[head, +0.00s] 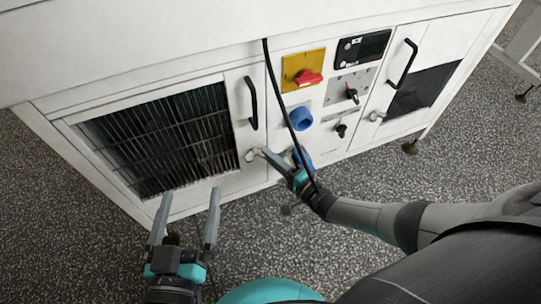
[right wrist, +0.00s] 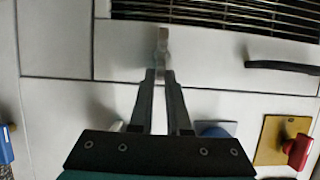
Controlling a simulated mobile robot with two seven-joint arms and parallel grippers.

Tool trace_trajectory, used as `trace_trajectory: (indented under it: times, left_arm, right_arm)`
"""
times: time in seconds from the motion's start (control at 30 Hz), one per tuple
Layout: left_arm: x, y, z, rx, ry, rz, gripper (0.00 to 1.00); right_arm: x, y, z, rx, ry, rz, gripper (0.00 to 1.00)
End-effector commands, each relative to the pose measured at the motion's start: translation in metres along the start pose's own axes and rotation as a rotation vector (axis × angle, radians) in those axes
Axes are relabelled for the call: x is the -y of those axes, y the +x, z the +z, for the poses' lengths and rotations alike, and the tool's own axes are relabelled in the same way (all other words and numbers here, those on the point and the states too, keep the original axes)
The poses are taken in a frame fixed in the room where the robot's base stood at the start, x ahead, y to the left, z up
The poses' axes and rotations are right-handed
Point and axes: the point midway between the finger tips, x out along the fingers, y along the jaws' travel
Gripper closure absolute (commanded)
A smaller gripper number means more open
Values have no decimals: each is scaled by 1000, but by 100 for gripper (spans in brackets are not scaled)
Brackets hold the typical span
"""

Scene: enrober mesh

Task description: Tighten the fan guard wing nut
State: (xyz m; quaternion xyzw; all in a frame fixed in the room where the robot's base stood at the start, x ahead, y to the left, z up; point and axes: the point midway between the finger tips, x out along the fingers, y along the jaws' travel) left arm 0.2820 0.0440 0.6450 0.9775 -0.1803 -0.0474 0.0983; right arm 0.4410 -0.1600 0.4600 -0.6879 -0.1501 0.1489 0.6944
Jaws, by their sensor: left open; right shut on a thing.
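The fan guard (head: 165,140) is a dark barred grille set in the left door of the white cabinet. The wing nut (head: 251,155) is a small pale metal piece at the guard's lower right; in the right wrist view it (right wrist: 162,42) stands beside the grille edge, between my fingertips. My right gripper (head: 265,153) is shut on the wing nut, and its fingers (right wrist: 161,72) are close together. The fingertips partly hide the nut. My left gripper (head: 187,200) is open and empty, in front of the cabinet's lower edge below the guard.
A black door handle (head: 251,103) is above the nut. A black cable (head: 283,95) hangs down across the panel and passes my right wrist. Blue sockets (head: 300,118), a red switch (head: 307,77) and black knobs (head: 351,94) are to the right. Speckled floor (head: 350,265) is clear in front.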

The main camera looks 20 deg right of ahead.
Motion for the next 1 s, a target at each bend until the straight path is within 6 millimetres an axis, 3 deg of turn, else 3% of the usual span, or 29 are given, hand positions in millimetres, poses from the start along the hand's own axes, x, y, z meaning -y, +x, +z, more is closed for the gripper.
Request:
trace_trajectory:
  times: [0.43, 0.47, 0.7, 1.0]
  left_arm:
    - [0, 0, 0, -1, 0, 0, 0]
    - [0, 0, 0, -1, 0, 0, 0]
    - [0, 0, 0, -2, 0, 0, 0]
    - [0, 0, -1, 0, 0, 0, 0]
  right_arm:
    - [-2, -1, 1, 1, 8, 2, 100]
    - [-2, -1, 1, 1, 8, 2, 82]
    - [-1, 0, 1, 1, 7, 0, 55]
    - [0, -1, 0, 1, 6, -1, 55]
